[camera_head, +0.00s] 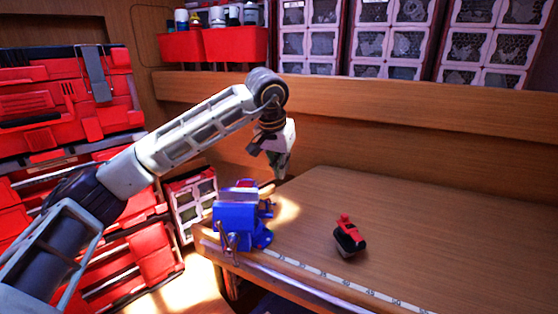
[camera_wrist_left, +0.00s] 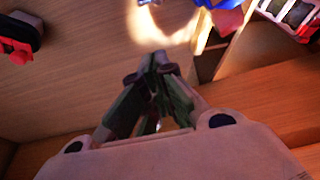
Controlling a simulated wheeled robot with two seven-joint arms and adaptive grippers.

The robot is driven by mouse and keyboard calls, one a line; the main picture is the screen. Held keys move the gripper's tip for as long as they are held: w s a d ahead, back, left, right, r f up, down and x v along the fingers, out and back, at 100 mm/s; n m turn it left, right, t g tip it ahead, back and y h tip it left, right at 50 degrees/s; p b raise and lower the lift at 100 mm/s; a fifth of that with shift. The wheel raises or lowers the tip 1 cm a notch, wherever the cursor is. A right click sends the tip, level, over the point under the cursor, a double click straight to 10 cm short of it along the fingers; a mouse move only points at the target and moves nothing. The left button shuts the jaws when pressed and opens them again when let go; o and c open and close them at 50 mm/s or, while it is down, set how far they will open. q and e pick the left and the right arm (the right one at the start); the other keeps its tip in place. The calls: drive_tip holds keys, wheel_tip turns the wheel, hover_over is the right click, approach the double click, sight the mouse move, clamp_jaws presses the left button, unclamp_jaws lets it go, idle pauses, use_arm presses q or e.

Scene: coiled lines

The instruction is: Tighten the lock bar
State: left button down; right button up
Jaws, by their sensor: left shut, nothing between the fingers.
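A blue vise (camera_head: 238,219) stands at the near left corner of the wooden bench. Thin metal bars (camera_head: 225,238) show on its near side; I cannot tell which one is the lock bar. Only a blue part of the vise (camera_wrist_left: 222,4) shows at the top edge of the left wrist view. My left gripper (camera_head: 279,168) hangs above and behind the vise, apart from it, pointing down. In the left wrist view its fingers (camera_wrist_left: 156,62) are together and empty. My right gripper is in neither view.
A small red and black object (camera_head: 349,238) lies on the bench (camera_head: 440,235), right of the vise. A measuring strip (camera_head: 340,281) runs along the front edge. Red cases (camera_head: 70,100) are stacked at left. Red bins (camera_head: 236,45) and clear-drawer cabinets (camera_head: 390,40) stand on the back shelf.

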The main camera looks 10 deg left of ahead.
sight(268, 205)
use_arm(q)
drive_tip(key=x, duration=0.4)
drive_tip(key=s+x, duration=0.1)
drive_tip(key=x, duration=0.1)
drive_tip(key=shift+a+f, duration=0.1)
drive_tip(key=shift+s+a, duration=0.15)
drive_tip(key=shift+s, duration=0.6)
drive_tip(key=shift+s+a+f, duration=0.1)
drive_tip(key=shift+s, duration=0.35)
drive_tip(key=shift+s+p, duration=0.25)
drive_tip(key=shift+p, duration=0.05)
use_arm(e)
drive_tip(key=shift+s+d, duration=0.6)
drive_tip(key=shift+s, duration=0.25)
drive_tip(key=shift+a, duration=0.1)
